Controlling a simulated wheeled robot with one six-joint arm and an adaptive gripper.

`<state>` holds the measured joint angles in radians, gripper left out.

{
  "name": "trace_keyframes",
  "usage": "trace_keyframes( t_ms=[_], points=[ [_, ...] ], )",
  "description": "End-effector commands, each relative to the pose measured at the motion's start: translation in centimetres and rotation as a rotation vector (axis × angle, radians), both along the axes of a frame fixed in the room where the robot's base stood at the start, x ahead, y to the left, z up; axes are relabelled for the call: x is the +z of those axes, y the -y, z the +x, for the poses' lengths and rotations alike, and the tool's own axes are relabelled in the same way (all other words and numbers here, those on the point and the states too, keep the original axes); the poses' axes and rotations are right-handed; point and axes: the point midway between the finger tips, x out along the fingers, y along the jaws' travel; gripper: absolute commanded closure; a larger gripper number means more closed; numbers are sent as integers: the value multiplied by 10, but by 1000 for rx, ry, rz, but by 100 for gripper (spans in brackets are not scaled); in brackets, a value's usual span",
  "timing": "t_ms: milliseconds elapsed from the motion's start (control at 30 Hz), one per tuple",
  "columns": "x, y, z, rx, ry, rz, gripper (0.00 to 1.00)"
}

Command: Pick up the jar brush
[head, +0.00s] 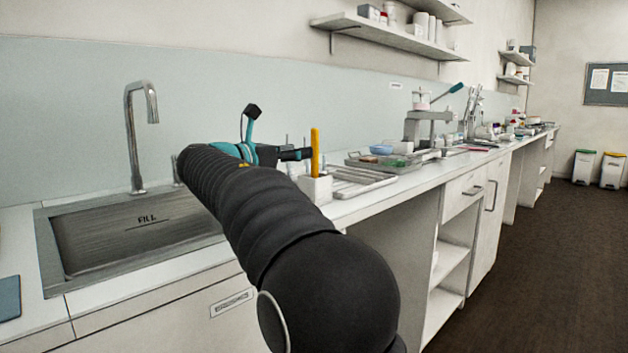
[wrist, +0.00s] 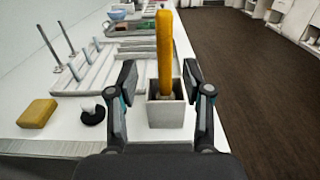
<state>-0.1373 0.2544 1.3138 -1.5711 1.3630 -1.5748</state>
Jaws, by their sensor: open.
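The jar brush, with a yellow-orange handle (head: 315,151), stands upright in a small pale square holder (head: 316,188) on the counter. In the wrist view the handle (wrist: 164,50) rises from the holder (wrist: 165,112), and its lower end is hidden inside. My gripper (wrist: 164,78) is open, with one dark finger on each side of the handle. A gap shows between each finger and the handle in that view. In the head view my gripper (head: 296,154) is seen from the side, just left of the handle, partly behind my arm.
A drying rack (wrist: 88,70) with upright pegs lies left of the holder. A yellow sponge (wrist: 37,113) and a small black-based item (wrist: 92,113) lie nearer. The sink (head: 130,235) and its faucet (head: 135,135) are at left. The counter's front edge is close right of the holder.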

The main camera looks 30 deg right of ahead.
Motion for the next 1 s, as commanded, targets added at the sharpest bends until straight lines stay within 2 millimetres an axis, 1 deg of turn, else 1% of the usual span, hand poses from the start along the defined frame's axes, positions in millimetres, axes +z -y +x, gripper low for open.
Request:
trace_keyframes(
  t_ms=[33, 267, 367, 467, 600, 700, 867, 900, 967, 1000],
  points=[
    [0, 4, 1, -1, 0, 0, 50],
    [1, 13, 4, 1, 1, 1, 50],
    [4, 23, 5, 0, 2, 2, 50],
    [7, 37, 7, 0, 2, 2, 50],
    [6, 54, 14, 1, 1, 1, 50],
    [6, 58, 15, 3, 2, 2, 50],
    [6, 58, 16, 4, 2, 2, 50],
    [6, 58, 15, 4, 2, 2, 55],
    [6, 58, 15, 4, 2, 2, 70],
    [6, 58, 15, 4, 2, 2, 80]
  ],
)
